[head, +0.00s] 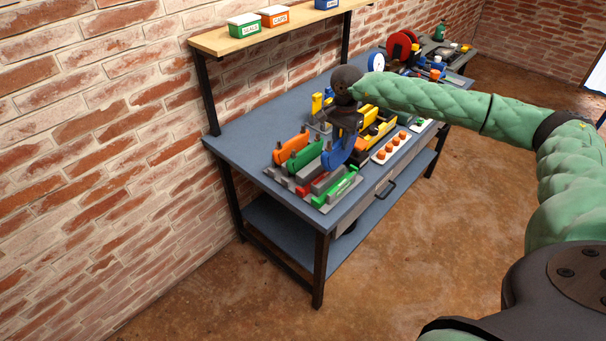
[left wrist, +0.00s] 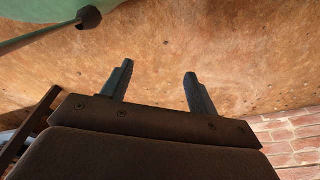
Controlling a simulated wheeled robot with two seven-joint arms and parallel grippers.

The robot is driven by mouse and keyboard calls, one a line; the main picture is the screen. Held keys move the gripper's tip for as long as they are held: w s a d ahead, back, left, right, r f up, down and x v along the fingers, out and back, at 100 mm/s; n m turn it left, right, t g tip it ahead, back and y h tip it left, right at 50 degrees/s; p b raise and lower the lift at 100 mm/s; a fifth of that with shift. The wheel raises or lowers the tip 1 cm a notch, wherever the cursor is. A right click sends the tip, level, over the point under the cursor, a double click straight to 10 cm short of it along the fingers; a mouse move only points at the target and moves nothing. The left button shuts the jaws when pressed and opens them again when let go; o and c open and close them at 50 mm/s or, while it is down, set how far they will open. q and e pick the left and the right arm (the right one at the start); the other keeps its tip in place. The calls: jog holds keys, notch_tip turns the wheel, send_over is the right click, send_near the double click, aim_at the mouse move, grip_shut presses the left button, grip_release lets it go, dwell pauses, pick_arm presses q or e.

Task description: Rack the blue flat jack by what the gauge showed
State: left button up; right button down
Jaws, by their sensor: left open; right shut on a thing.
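The blue flat jack (head: 333,158) is at the front part of the workbench in the head view, in line with an orange jack (head: 291,147) and a green jack (head: 308,156). My right gripper (head: 347,135) is shut on the blue jack from above and hides its right end. I cannot tell whether the jack touches the grey rack (head: 316,200) beneath it. A round white dial with a blue rim (head: 376,63), perhaps the gauge, stands farther back; its reading is too small to see. My left gripper (left wrist: 158,80) is open and empty above bare floor in the left wrist view.
The blue-grey workbench (head: 235,137) stands along a brick wall. Right of the rack are yellow parts (head: 382,127) and a white tray (head: 381,157) with orange pieces. A wooden shelf (head: 227,41) with small labelled boxes overhangs the back. The bench's left end is clear.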

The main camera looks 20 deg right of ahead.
aim_at(340, 152)
jog(key=shift+w, duration=0.1)
jog(key=shift+a+f, duration=0.2)
jog(key=shift+f, duration=0.45)
notch_tip(340, 152, down, 2)
jog(key=shift+d+f, duration=0.1)
jog(key=shift+d, duration=0.05)
jog(key=shift+f+b, duration=0.3)
jog(key=shift+b, duration=0.1)
jog(key=shift+f+b, duration=0.3)
jog(key=shift+b, duration=0.15)
pick_arm(q)
jog(key=r, duration=0.1)
jog(key=w+d+r, duration=0.1)
jog(key=r, duration=0.1)
jog(key=shift+w+d+r, duration=0.15)
pick_arm(e)
jog(key=shift+f, duration=0.1)
